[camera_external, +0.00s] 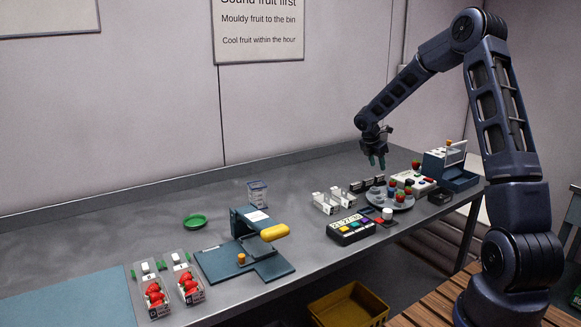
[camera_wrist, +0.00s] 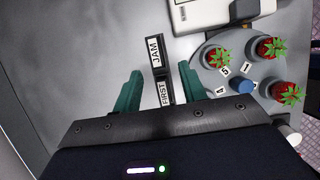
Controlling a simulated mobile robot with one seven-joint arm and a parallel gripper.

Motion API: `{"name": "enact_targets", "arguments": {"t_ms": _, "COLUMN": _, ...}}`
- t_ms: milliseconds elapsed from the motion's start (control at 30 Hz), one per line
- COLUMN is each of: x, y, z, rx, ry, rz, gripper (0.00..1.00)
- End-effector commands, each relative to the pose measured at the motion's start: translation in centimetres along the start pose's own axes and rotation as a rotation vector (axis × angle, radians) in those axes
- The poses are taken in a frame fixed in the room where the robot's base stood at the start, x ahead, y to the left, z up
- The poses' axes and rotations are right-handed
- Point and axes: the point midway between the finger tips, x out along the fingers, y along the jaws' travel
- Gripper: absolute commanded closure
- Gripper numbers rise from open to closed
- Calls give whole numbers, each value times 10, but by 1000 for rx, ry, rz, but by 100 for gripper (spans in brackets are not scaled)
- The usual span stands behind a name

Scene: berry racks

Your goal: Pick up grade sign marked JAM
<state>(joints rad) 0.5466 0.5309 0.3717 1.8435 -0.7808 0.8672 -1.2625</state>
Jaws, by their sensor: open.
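The grade sign marked JAM (camera_wrist: 156,52) is a small black block with a white label. In the wrist view it lies just ahead of and between my gripper's two teal fingers. A second sign marked FIRST (camera_wrist: 165,92) lies right below it in the picture, between the fingers. My gripper (camera_wrist: 160,88) is open and points down over the signs, with nothing held. In the external view my gripper (camera_external: 376,161) hangs above small dark signs (camera_external: 366,184) on the bench. Which of those is JAM cannot be read there.
A round grey turntable (camera_wrist: 210,68) with strawberries and numbered tags sits close right of the signs. A white device (camera_wrist: 205,10) stands beyond it. White cartons (camera_external: 325,203) and a button timer (camera_external: 350,229) are nearby. The bench left of the signs is clear in the wrist view.

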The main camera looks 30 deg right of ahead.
Motion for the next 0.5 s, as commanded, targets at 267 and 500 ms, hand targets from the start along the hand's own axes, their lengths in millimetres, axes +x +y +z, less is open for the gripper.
{"name": "enact_targets", "arguments": {"t_ms": 267, "x": 20, "y": 1, "z": 1, "rx": 1, "ry": 1, "rz": -1, "gripper": 58}}
{"name": "enact_targets", "arguments": {"t_ms": 500, "x": 49, "y": 8, "z": 5, "rx": 2, "ry": 1, "rz": -2, "gripper": 58}}
